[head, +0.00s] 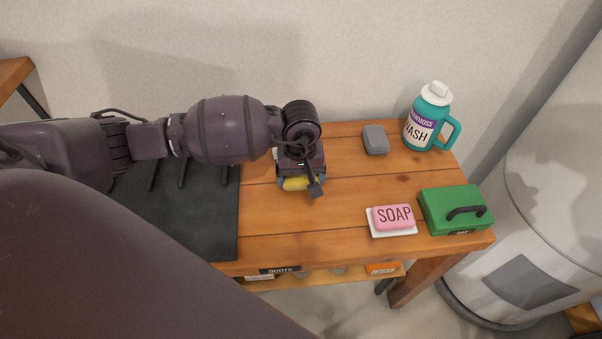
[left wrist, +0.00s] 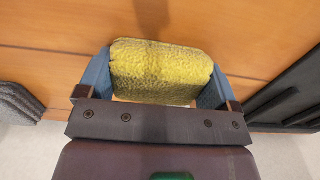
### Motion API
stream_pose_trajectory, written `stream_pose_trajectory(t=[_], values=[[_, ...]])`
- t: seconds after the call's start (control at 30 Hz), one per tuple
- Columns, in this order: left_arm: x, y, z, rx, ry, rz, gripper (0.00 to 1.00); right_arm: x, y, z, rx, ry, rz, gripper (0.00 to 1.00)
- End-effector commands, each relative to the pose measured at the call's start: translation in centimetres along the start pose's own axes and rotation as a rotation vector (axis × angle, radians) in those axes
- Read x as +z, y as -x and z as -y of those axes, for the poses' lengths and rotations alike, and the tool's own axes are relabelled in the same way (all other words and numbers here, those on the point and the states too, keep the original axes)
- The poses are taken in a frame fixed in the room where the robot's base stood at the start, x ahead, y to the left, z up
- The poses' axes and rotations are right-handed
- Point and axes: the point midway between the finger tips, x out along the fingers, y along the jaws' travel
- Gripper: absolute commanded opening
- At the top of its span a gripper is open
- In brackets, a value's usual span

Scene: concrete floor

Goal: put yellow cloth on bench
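The yellow cloth (left wrist: 160,70) is a thick, rolled or folded bundle between the two blue fingers of my left gripper (left wrist: 158,82). Both fingers touch its ends, so the gripper is shut on it. In the head view only a strip of the cloth (head: 297,184) shows below my left gripper (head: 301,182), which points down over the middle of the wooden bench (head: 340,205). I cannot tell whether the cloth touches the bench top. My right gripper is out of view.
A black ridged mat (head: 200,205) covers the bench's left part. To the right are a grey block (head: 375,140), teal wash jug (head: 428,118), pink soap (head: 393,217) on a white dish and green box (head: 455,210). Bare wood lies between them and my gripper.

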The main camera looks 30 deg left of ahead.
Motion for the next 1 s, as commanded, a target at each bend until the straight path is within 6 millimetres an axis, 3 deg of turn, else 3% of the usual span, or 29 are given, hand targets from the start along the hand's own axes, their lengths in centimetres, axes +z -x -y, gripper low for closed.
stream_pose_trajectory(t=[0.1, 0.47, 1.0], values=[[0.0, -0.1, 0.0, 0.0, 0.0, 0.001, 1.0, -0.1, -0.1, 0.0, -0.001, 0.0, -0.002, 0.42], [-0.1, 1.1, 0.0, 0.002, 0.0, -0.003, 1.0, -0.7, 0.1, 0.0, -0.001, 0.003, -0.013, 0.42], [-0.1, 10.5, 0.0, 0.002, 0.0, -0.004, 1.0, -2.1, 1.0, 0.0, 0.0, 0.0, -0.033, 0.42]])
